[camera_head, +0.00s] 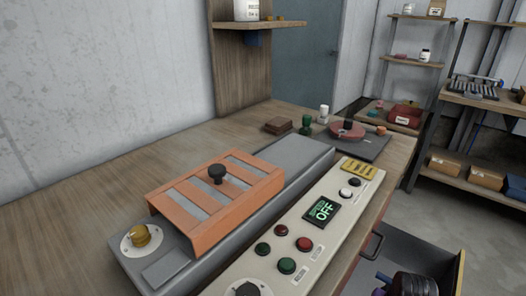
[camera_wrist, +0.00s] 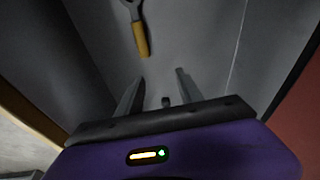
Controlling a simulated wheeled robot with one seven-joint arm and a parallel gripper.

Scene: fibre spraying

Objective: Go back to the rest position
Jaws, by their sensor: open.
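My gripper (camera_wrist: 160,78) shows in the wrist view, with its purple body at the bottom and two grey fingers apart. Nothing is seen between the fingers. It points into a grey-walled space that looks like the inside of the open drawer (camera_head: 408,252). A tool with a wooden handle (camera_wrist: 141,40) and a metal head lies there, beyond the fingertips and apart from them. In the head view, a dark part of my arm shows at the drawer, bottom right; the fingers are hidden there.
The workbench (camera_head: 60,225) carries a grey machine with an orange slatted cover (camera_head: 215,195). Beside it is a control panel (camera_head: 262,262) whose display (camera_head: 321,210) reads OFF. A red round piece (camera_head: 347,130) sits on a dark plate. Shelves (camera_head: 470,100) stand at right.

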